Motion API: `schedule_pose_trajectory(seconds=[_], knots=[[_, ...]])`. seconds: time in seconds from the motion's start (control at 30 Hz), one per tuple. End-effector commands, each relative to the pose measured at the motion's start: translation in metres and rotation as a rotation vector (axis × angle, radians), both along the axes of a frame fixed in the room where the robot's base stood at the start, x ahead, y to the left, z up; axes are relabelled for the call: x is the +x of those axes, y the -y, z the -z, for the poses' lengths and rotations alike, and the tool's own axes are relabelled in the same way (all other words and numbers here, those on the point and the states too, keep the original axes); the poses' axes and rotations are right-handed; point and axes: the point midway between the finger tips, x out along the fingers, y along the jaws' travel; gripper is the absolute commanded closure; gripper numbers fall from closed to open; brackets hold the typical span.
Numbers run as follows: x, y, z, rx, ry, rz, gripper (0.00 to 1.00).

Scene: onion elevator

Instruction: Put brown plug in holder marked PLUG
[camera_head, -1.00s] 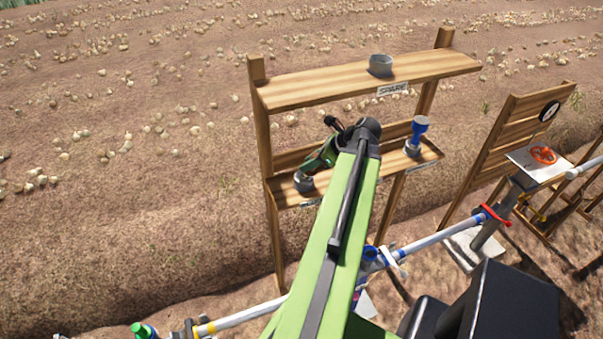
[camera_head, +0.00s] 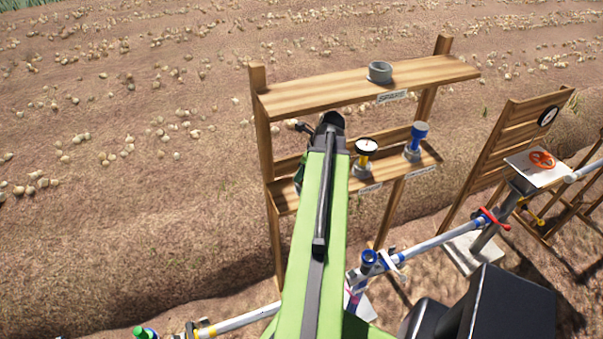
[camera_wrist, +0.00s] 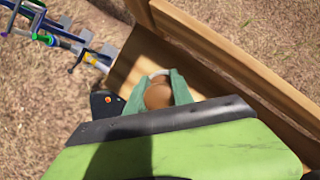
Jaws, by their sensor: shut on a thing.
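The brown plug (camera_wrist: 158,96) shows as a round brown top between the green fingers of my gripper (camera_wrist: 163,82) in the wrist view. My gripper is shut on it, above the lower shelf (camera_wrist: 127,72) of the wooden stand. A grey rim, likely a holder, shows just past the plug; whether the plug sits inside it I cannot tell. In the head view my arm hides the plug, the left holder and its label; only a green bit of my gripper shows beside the arm.
On the lower shelf a gauge (camera_head: 366,148) and a blue-topped piece (camera_head: 420,133) stand in holders right of my arm. An empty grey holder (camera_head: 380,71) is on the upper shelf (camera_head: 300,95) by the SPARE label (camera_head: 392,96). A pipe (camera_head: 430,240) runs in front.

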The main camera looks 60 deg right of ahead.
Motion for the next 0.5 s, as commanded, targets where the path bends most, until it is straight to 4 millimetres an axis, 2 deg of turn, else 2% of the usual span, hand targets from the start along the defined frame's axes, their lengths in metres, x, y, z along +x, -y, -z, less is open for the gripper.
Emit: schedule_pose_trajectory(seconds=[0.47, 0.5], knots=[[0.0000, 0.0000, 0.0079, 0.001, 0.002, 0.000, 1.00], [0.0000, 0.0000, 0.0064, 0.001, 0.002, 0.000, 0.68]])
